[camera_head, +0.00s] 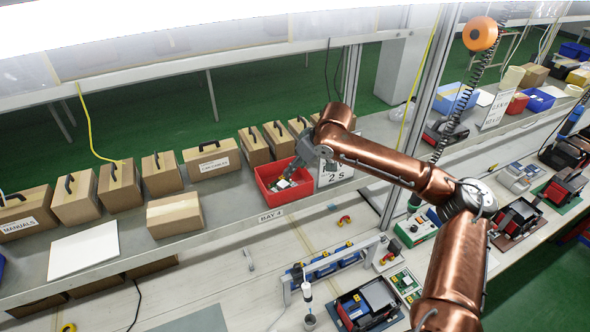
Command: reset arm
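My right arm, copper coloured, comes in from the lower right and reaches up over the bench to the shelf. Its grey gripper (303,162) is at the right side of a red bin (289,198) on the shelf, pointing down towards it. The fingertips are small and partly merge with the bin's edge, so I cannot tell whether they are open or shut. A small green and white part (284,184) lies in the bin. My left arm and gripper are not in view.
Cardboard boxes with black handles (211,157) line the shelf left of the bin. A white sheet (84,250) lies at its left end. Below, the bench holds a black and red device (368,303) and a blue fixture (325,265). An orange balancer (480,34) hangs upper right.

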